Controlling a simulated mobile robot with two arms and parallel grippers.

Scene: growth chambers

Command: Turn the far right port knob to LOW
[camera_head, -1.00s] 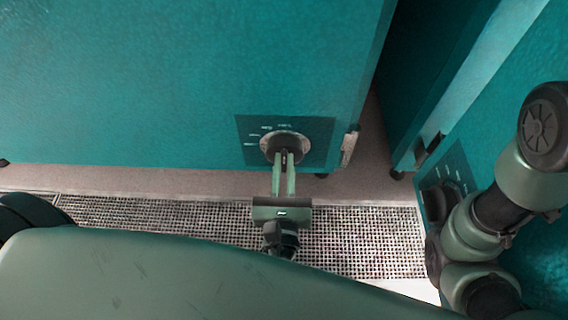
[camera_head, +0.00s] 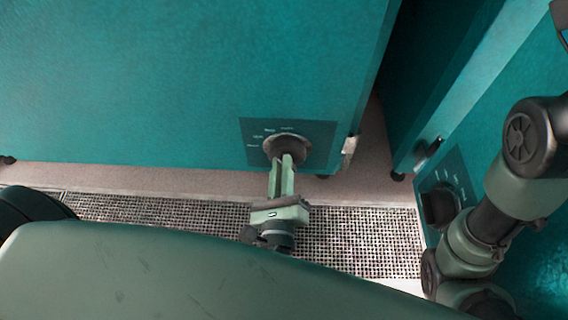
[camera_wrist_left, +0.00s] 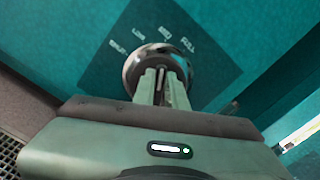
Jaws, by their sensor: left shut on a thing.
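The port knob (camera_head: 285,148) is a dark round dial with a metallic rim on a dark square panel (camera_head: 318,135) low on the teal chamber. My left gripper (camera_head: 287,160) is shut on this knob, and its fingers hide the knob's pointer. In the left wrist view the knob (camera_wrist_left: 143,60) sits behind the fingertips (camera_wrist_left: 163,75). Labels that appear to read SHUT, LOW, MED and FULL arc around it. Which label the knob points to is hidden. My right gripper is not clearly visible.
Another teal chamber (camera_head: 540,110) stands at the right with a second dark knob (camera_head: 439,206) on its own panel. One of my arms is close in front of it. A dark gap separates the chambers. A metal grating (camera_head: 360,240) runs along the floor.

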